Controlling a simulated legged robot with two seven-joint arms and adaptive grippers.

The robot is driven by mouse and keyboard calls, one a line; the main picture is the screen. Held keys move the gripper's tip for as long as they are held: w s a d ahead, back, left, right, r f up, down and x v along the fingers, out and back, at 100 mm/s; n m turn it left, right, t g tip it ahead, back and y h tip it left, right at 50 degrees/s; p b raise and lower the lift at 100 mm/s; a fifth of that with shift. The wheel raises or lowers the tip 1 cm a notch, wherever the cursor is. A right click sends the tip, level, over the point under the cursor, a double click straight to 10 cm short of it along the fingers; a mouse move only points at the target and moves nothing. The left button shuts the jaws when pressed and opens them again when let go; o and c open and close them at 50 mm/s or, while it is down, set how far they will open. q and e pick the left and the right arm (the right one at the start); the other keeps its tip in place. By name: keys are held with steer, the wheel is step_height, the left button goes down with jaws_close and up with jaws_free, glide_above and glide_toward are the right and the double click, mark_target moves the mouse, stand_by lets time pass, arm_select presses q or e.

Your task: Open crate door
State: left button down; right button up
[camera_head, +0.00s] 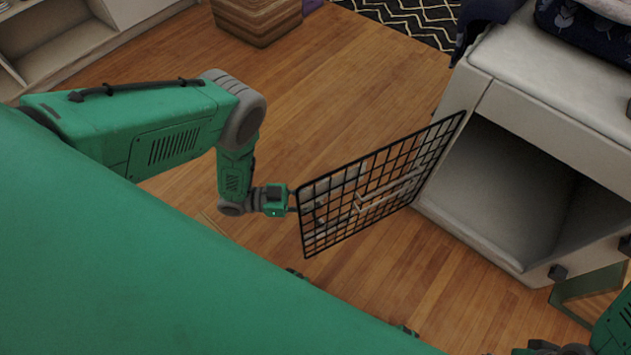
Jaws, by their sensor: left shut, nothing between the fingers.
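The crate (482,233) is a pale grey box at the right, its dark front opening uncovered. Its door (381,187) is a black wire grid with a light latch bar. The door stands swung out from the crate's left front edge, reaching left over the floor. My left gripper (293,200) is shut and empty at the door's free edge, beside the grid; its tips are partly hard to make out against the wires, and I cannot tell whether they touch it. My right arm shows at the lower right corner; its dark end (556,348) is cut off by the frame.
Dark patterned fabric (590,30) lies on top of the crate. A pale shelf unit (60,45) stands at the upper left. The wooden floor left of the door is clear.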

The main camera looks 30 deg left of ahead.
arm_select(q)
steer(key=shift+s+a+f, duration=0.2)
steer(key=shift+s+a, duration=0.15)
steer(key=shift+a, duration=0.1)
arm_select(e)
steer(key=shift+a, duration=0.15)
arm_select(q)
steer(key=c, duration=1.6)
jaws_free()
steer(key=shift+r, duration=0.1)
arm_select(e)
steer(key=shift+a+r, duration=0.1)
steer(key=shift+a, duration=0.1)
arm_select(q)
steer(key=shift+w, duration=0.1)
steer(key=shift+a, duration=0.1)
arm_select(e)
steer(key=shift+s, duration=0.1)
arm_select(q)
steer(key=v, duration=1.2)
arm_select(e)
steer(key=shift+d, duration=0.2)
